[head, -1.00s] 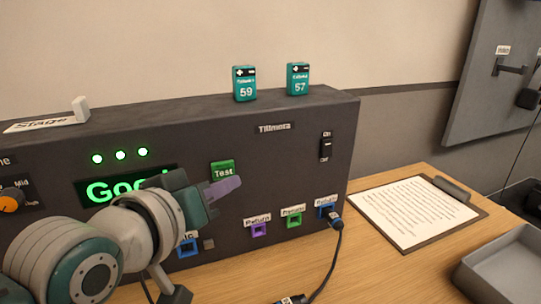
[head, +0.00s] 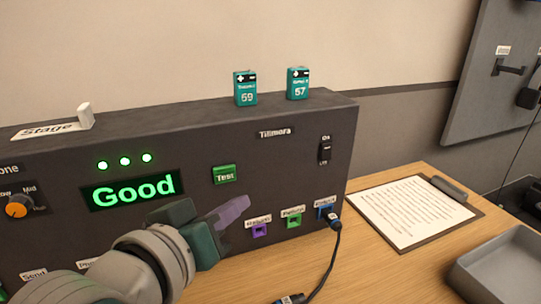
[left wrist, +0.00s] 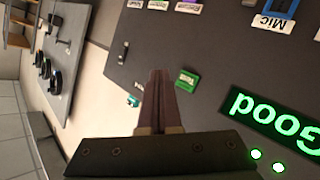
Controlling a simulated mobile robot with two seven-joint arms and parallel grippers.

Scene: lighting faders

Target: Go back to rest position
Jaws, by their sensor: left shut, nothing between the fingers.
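My left gripper (head: 236,209) is in front of the lower part of the dark Tillmora panel (head: 275,165) in the head view. Its purple fingers are shut with nothing between them, and they appear apart from the panel. In the left wrist view the closed fingers (left wrist: 160,88) point towards the green Test button (left wrist: 188,81). The Test button (head: 224,174) is fully visible in the head view, above the gripper. The display (head: 133,190) reads "Good" in green, with three green lights lit above it. My right gripper is not in view.
Two teal battery blocks, 59 (head: 246,88) and 57 (head: 298,83), stand on the panel. A clipboard (head: 413,212) and grey tray (head: 505,265) lie to the right. Bare table lies between cable and clipboard.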

